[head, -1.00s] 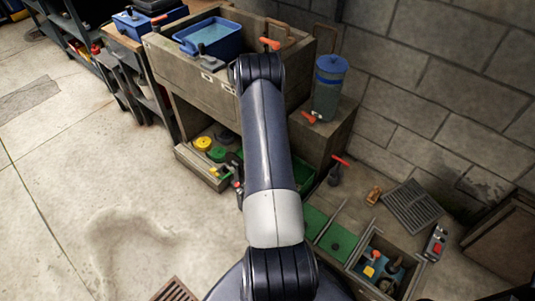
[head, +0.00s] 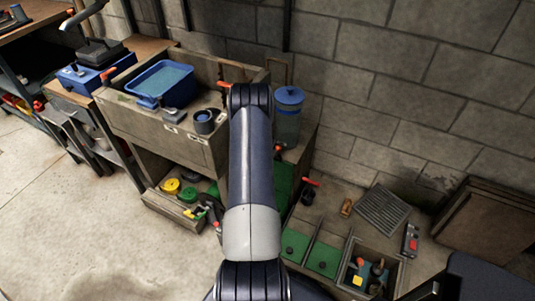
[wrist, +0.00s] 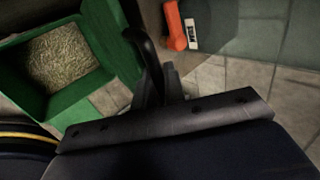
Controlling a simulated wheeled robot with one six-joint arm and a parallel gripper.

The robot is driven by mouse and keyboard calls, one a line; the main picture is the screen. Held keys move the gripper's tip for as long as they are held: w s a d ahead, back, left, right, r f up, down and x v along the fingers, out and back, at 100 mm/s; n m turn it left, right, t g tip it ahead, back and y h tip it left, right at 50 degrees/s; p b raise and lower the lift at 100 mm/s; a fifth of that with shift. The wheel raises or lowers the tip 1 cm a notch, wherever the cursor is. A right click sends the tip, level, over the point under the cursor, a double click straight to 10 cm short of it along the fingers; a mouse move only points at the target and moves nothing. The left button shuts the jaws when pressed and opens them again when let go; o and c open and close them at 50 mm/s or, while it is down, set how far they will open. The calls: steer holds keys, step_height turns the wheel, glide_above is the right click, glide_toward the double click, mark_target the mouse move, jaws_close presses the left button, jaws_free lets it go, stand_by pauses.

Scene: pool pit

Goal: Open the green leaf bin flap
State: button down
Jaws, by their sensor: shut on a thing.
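The green leaf bin (wrist: 28,95) is at the left of the wrist view, its square opening showing pale, grass-like litter (wrist: 62,58) inside. A green panel (wrist: 108,35) stands along its right side; I cannot tell whether it is the flap or a wall. My gripper (wrist: 160,78) is just right of this panel, shut on a dark curved handle (wrist: 143,48). In the head view, green surfaces (head: 284,182) show beside my arm, which hides much of the bin area.
An orange lever (wrist: 174,25) beside a white label is close above my gripper. A bench with a blue tub (head: 160,82) and a blue-lidded canister (head: 288,115) stand behind. Floor compartments (head: 322,258) and a grate (head: 382,208) lie right. The left floor is open.

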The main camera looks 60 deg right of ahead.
stand_by(0.3)
steer(key=c, duration=1.6)
jaws_free()
steer(key=shift+c, duration=0.2)
steer(key=shift+o, duration=0.3)
steer(key=shift+a+f, duration=0.1)
steer(key=shift+a, duration=0.1)
steer(key=v, duration=1.1)
steer(key=shift+d, duration=0.25)
steer(key=x, duration=1)
steer(key=shift+f, duration=0.1)
